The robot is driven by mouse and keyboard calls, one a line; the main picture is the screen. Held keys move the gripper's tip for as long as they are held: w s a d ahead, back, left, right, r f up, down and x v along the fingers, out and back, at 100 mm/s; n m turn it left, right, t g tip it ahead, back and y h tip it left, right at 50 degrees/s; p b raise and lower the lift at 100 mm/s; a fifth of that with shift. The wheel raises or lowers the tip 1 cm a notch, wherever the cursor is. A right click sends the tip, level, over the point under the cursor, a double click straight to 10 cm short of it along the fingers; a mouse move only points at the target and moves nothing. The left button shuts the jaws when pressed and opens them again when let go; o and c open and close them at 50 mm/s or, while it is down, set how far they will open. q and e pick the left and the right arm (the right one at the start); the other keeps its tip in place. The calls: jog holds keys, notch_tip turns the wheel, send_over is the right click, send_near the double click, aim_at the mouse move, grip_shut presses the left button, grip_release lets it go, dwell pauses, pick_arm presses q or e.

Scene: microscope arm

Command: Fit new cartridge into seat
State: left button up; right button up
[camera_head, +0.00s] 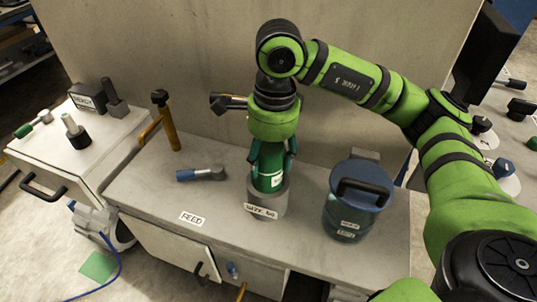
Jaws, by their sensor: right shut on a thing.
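My right gripper (270,155) points down over the worktop, coming from the green arm at the right. It is shut on a green cartridge (270,176) with a small white label. The cartridge is upright, its lower end in or directly over a grey cylindrical holder (265,205) with a white label that I cannot read clearly. I take this holder to be the seat. How deep the cartridge sits in it is hidden. My left gripper is not in view.
A blue lidded canister (357,205) stands right of the holder. A blue-grey piece (202,173) lies left, behind a FEED label (192,218). A yellow post with a dark knob (168,125) stands farther left. A side cabinet (75,155) bears a READY block (88,97). A wall stands behind.

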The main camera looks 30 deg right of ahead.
jog(key=o, duration=1.8)
jog(key=shift+c, duration=0.2)
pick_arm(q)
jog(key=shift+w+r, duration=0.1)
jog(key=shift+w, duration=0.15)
pick_arm(e)
jog(key=r, duration=1.2)
jog(key=shift+s+d, duration=0.25)
jog(key=shift+d, duration=0.1)
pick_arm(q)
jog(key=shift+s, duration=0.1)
